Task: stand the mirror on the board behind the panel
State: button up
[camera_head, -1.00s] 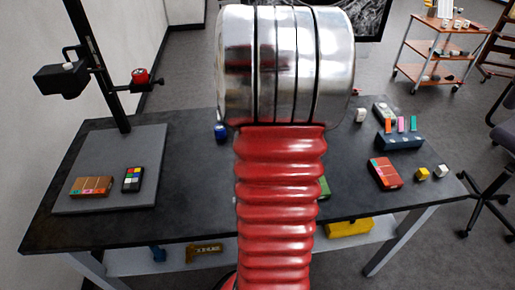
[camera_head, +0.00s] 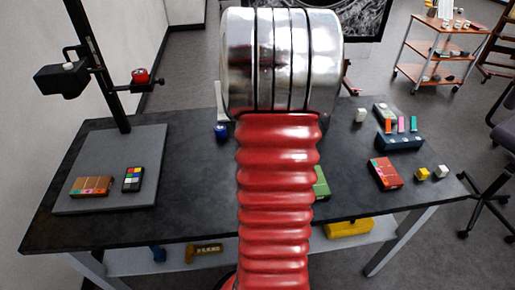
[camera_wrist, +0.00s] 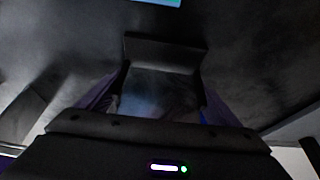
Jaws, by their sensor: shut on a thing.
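My gripper (camera_wrist: 160,98) shows in the wrist view, its two fingers shut on a dark piece with a dim bluish, shiny face, which appears to be the mirror (camera_wrist: 155,88). A dark ledge-like part shows at its far edge. In the head view my own arm hides the gripper and most of what it holds. The grey board (camera_head: 115,205) lies at the left of the dark table, under a black stand. The panel (camera_head: 91,186), brown with small coloured patches, lies on the board's front left. The board behind the panel is bare up to the stand's post.
A colour chart (camera_head: 133,179) lies right of the panel. The black post (camera_head: 98,70) rises from the board's back, with arms reaching sideways. A blue object (camera_head: 221,132), green box (camera_head: 321,184), red box (camera_head: 385,173) and dark blue rack (camera_head: 400,142) stand on the table (camera_head: 190,215).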

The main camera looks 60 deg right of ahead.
jog(key=o, duration=1.3)
jog(key=shift+o, duration=0.2)
jog(key=shift+r, duration=0.1)
jog(key=v, duration=1.2)
jog(key=w+a+r+n, duration=0.25)
jog(key=w+a, duration=0.25)
jog(key=a, duration=0.6)
jog(key=s+a+r+n+t+y, duration=0.1)
jog(key=a+n, duration=0.1)
jog(key=a, duration=0.7)
jog(key=s+a+r+n+y, duration=0.1)
jog(key=s+a+r+n, duration=0.1)
jog(key=a, duration=0.8)
jog(key=s+a+r+n+t+y, duration=0.1)
jog(key=a+n, duration=0.2)
jog(key=a, duration=0.7)
jog(key=shift+s+a+r+t, duration=0.2)
jog(key=shift+s+r+t, duration=0.1)
jog(key=shift+r, duration=0.1)
